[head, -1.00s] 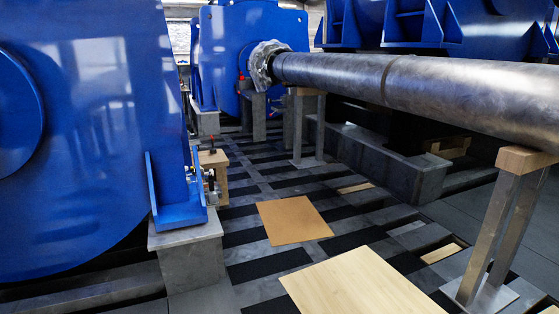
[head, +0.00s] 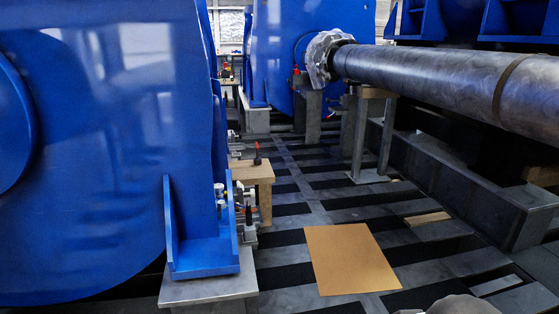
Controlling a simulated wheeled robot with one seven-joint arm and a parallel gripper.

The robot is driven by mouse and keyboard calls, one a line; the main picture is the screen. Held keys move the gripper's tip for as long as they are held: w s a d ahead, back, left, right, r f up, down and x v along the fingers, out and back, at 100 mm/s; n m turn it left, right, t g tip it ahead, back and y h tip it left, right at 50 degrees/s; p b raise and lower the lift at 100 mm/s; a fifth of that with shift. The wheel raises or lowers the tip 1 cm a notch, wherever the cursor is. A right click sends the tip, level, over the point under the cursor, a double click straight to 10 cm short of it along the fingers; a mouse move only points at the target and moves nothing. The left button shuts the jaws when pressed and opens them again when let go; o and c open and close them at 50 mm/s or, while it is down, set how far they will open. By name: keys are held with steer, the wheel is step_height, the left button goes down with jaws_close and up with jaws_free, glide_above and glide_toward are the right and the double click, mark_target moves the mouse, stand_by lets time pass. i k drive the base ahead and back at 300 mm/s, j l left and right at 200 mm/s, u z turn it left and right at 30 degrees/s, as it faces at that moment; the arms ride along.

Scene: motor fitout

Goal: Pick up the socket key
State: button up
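I cannot make out the socket key for certain in the head view. A small upright dark object with a red part (head: 257,154) stands on a wooden block (head: 252,172) left of the middle, beside the blue machine's foot. It is too small to tell what it is. Other small metal and dark parts (head: 246,205) sit just below and left of the block, at the foot. My gripper is not in view. A grey rounded shape at the bottom right edge may be part of my arm.
A big blue housing (head: 90,150) fills the left, its foot on a grey pedestal (head: 208,290). A thick steel shaft (head: 440,80) runs across the upper right on a stand (head: 386,140). A tan board (head: 350,258) lies on the slatted floor, with an open aisle (head: 310,165) beyond.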

mark_target(257, 161)
steer(key=i, duration=2.35)
steer(key=i+u, duration=0.15)
steer(key=i, duration=0.35)
steer(key=i+l+u, duration=0.15)
steer(key=i, duration=0.4)
steer(key=i+l+u, duration=0.15)
steer(key=i, duration=0.35)
steer(key=i+l+u, duration=0.15)
steer(key=i+l, duration=0.15)
steer(key=i, duration=0.2)
